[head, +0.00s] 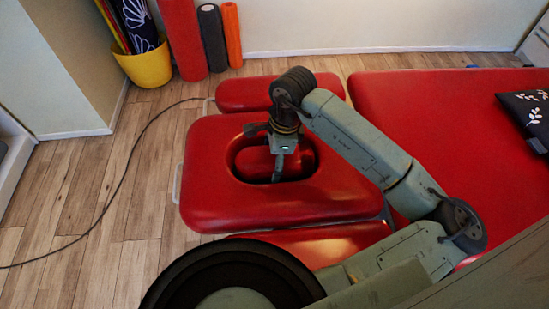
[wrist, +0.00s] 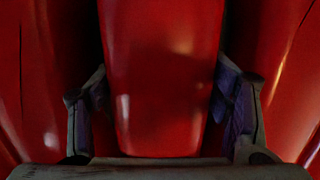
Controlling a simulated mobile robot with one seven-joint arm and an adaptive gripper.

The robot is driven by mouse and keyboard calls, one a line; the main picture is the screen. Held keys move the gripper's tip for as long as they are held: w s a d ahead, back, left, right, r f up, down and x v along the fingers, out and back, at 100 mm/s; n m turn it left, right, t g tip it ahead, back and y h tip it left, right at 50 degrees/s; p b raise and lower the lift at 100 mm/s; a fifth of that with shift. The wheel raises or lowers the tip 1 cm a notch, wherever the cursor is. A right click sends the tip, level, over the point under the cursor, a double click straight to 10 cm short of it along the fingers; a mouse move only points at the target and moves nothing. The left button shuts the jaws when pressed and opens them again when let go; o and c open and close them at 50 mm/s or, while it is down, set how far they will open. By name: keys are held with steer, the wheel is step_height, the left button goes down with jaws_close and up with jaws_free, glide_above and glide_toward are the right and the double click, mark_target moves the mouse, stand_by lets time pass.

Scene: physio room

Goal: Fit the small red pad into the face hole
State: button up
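The small red pad (head: 256,161) is in the face hole of the red headrest (head: 215,195) in the head view. In the wrist view the pad (wrist: 163,90) fills the middle, with a dark gap and the headrest's red walls on both sides. My gripper (head: 274,158) is over the hole and reaches down into it. In the wrist view my gripper's two fingers (wrist: 162,88) stand one on each side of the pad, their tips against its edges. The pad's far end is cut off by the frame, and its underside is hidden.
The red table (head: 455,110) stretches to the right, with a dark patterned cushion (head: 525,110) at its edge. Another red padded section (head: 242,95) lies behind the headrest. A cable (head: 118,178) runs over the floor at left. A yellow bucket (head: 147,68) and rollers (head: 212,38) stand by the wall.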

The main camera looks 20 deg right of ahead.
steer(key=o, duration=0.4)
steer(key=r, duration=0.4)
steer(key=d+r, duration=0.1)
steer(key=r, duration=0.7)
steer(key=shift+s+d, duration=0.25)
steer(key=shift+d, duration=0.1)
steer(key=shift+f, duration=0.1)
